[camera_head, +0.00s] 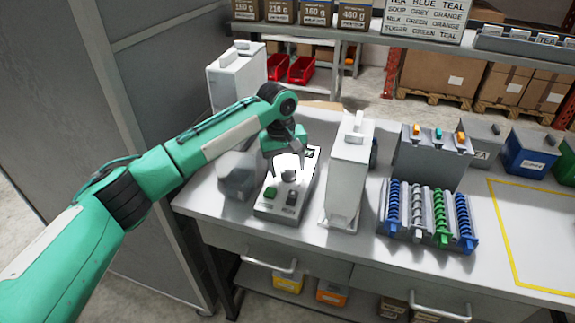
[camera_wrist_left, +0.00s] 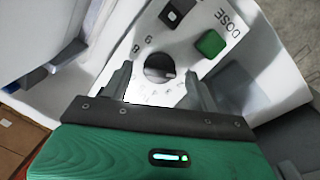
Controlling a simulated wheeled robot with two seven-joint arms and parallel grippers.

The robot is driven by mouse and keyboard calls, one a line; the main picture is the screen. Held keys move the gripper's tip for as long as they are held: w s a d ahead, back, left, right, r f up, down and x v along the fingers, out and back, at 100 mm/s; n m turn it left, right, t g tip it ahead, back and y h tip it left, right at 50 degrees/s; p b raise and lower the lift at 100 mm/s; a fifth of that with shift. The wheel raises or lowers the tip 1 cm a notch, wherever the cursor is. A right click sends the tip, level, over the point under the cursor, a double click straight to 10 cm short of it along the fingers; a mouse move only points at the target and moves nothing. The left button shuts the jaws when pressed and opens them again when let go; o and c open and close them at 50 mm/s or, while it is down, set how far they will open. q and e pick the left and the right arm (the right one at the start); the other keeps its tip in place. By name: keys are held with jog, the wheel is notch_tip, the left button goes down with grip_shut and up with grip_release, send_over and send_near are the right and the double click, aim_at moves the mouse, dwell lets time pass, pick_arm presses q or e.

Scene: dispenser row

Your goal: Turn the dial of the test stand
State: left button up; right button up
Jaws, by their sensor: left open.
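The test stand (camera_head: 272,208) is a light grey box with a sloped panel on the table. Its dial (camera_wrist_left: 160,67) is a dark round knob with numbers around it. The panel also has a green button (camera_wrist_left: 210,43) and a black switch (camera_wrist_left: 172,12). My left gripper (camera_head: 288,165) is over the panel. In the left wrist view, its open fingers (camera_wrist_left: 157,84) point at the dial, one towards each side, with gaps between them and the knob. I cannot tell how high the fingertips are above the panel. My right gripper is not in view.
A tall white dispenser (camera_head: 347,175) stands close right of the test stand. A rack with several coloured coils (camera_head: 417,216) is further right. Another white dispenser (camera_head: 235,78) stands behind left, and a grey rounded object (camera_head: 236,174) is beside the stand. A yellow outline (camera_head: 510,240) marks clear tabletop.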

pick_arm(q)
jog(key=shift+f, duration=0.4)
jog(key=c, duration=1)
jog(key=shift+o, duration=0.2)
jog(key=shift+r, duration=0.1)
